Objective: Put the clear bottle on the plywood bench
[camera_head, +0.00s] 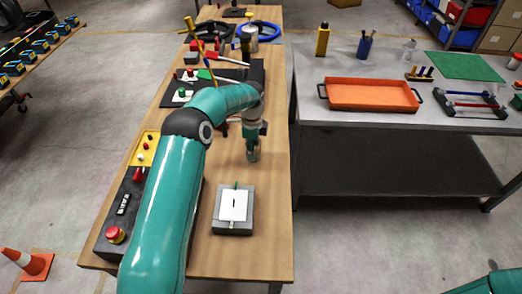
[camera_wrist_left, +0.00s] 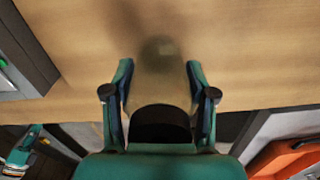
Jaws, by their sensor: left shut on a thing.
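My left gripper (camera_head: 252,156) is over the plywood bench (camera_head: 265,255), behind the grey box with the white top. In the left wrist view my left gripper (camera_wrist_left: 160,85) is shut on a see-through thing, which I take to be the clear bottle (camera_wrist_left: 158,80). Its rounded end points away from the wrist, toward the wood. I cannot tell whether it touches the bench top. In the head view the fingers mostly hide it. My right arm (camera_head: 492,284) shows only at the bottom right corner, its gripper outside that view; a teal part in the left wrist view may be it.
The grey box (camera_head: 233,212) stands on the bench near its front. A control panel with a red button (camera_head: 115,235) lines the left edge. Tools and blue rings fill the back. The grey table at right holds an orange tray (camera_head: 370,95) and a clear vessel (camera_head: 409,50).

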